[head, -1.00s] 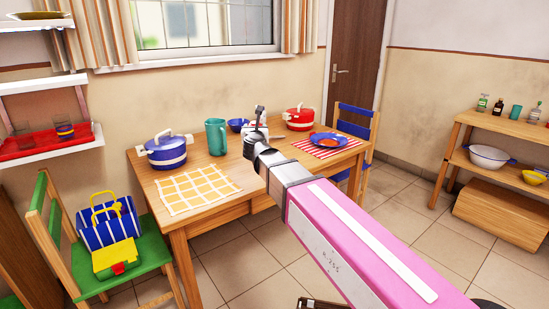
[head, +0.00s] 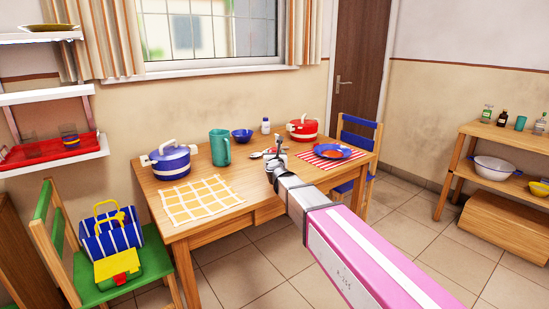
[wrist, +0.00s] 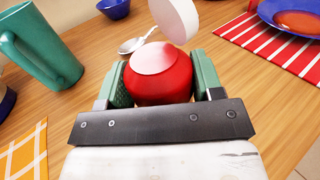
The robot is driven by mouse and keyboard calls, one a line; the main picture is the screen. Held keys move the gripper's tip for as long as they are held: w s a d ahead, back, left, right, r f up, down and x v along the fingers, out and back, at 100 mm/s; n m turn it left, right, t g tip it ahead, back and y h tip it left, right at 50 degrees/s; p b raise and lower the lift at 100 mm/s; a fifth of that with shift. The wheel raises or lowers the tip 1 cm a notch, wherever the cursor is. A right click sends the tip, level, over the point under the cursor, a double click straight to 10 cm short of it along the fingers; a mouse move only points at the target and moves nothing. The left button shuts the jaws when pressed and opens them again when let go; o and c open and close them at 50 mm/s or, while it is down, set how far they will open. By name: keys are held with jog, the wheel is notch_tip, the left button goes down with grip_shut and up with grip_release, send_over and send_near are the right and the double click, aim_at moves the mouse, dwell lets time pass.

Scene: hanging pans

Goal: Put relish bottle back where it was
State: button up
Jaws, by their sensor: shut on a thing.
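My gripper (head: 277,152) is over the right half of the wooden table (head: 240,205), near the spoon. In the wrist view its green-padded fingers (wrist: 163,82) are shut on a red rounded thing with a paler flat top, which I take to be the relish bottle (wrist: 158,85). Its lower part is hidden by the gripper, and I cannot tell if it touches the table. A white round thing (wrist: 176,18) shows just beyond it in the wrist view. A small white bottle (head: 265,127) stands at the table's back in the head view.
A teal mug (head: 219,148), a blue pot (head: 170,162) and a blue bowl (head: 241,136) stand left of my gripper. A red pot (head: 302,128) and a blue plate (head: 331,151) on a striped mat are to the right. A spoon (wrist: 138,40) lies near the gripper.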

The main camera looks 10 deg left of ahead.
jog(key=shift+f, duration=0.35)
jog(key=shift+f, duration=0.15)
jog(key=o, duration=1)
jog(key=shift+o, duration=0.2)
jog(key=shift+r, duration=0.2)
jog(key=v, duration=1.2)
